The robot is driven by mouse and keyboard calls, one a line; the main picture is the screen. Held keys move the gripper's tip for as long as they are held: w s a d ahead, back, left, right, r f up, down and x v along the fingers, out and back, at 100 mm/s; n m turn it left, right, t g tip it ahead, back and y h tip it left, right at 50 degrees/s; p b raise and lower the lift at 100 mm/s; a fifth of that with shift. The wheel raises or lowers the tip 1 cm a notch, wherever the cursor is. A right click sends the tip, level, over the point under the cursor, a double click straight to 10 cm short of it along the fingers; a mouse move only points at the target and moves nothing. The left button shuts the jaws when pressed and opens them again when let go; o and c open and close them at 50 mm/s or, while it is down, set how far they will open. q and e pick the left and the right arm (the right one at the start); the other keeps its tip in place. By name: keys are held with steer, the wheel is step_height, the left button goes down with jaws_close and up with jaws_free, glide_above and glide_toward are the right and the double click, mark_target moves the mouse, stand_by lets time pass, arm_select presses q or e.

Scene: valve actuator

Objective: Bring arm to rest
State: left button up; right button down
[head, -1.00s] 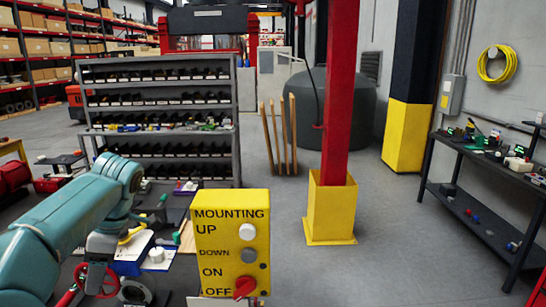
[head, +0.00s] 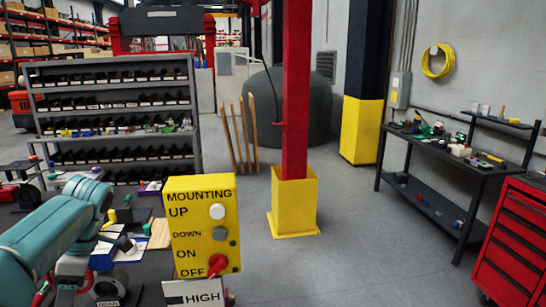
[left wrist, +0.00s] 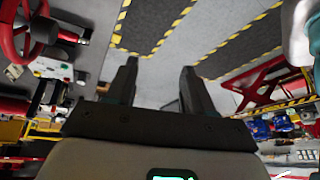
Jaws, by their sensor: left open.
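My left arm (head: 50,235) comes in from the left in the head view, bent beside the yellow control box. Its gripper cannot be made out there. In the left wrist view my left gripper (left wrist: 157,85) has its two dark fingers apart with nothing between them. Beyond the fingers lie grey floor and dark mats with yellow-black striped edges. The yellow control box (head: 202,228) carries UP, DOWN and ON/OFF labels, a white button, a grey button and a red knob. My right gripper is in neither view.
A red post in a yellow base (head: 293,205) stands behind the box. A shelf of bins (head: 112,110) is at the back left. A dark workbench (head: 440,160) and red drawer cabinet (head: 513,245) are at right. A red wheel (left wrist: 15,35) shows in the left wrist view. Floor between is clear.

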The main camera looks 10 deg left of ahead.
arm_select(q)
steer(key=s+d+f+m+g+h+b, duration=0.1)
steer(key=d+f+m, duration=0.2)
steer(key=d+f, duration=0.55)
steer(key=s+d+f+m+g+h+b, duration=0.1)
steer(key=s+d+f+m, duration=0.15)
steer(key=f, duration=1.05)
steer(key=s+d+f+m+g+h+b, duration=0.15)
steer(key=d+f+m, duration=0.35)
steer(key=f, duration=0.6)
steer(key=s+d+f+m+t+h+b, duration=0.3)
steer(key=s+d+f+m, duration=0.4)
steer(key=s+d+f, duration=0.8)
steer(key=w+d+r+m+t+p, duration=0.1)
steer(key=w+m+t, duration=0.3)
steer(key=w+m, duration=0.1)
steer(key=shift+w+d+r+m+h+p, duration=0.25)
steer(key=shift+w+d+m+h+p, duration=0.1)
steer(key=shift+w+h, duration=0.1)
steer(key=shift+s+a+t, duration=0.1)
steer(key=shift+s+t, duration=0.05)
steer(key=shift+t, duration=0.1)
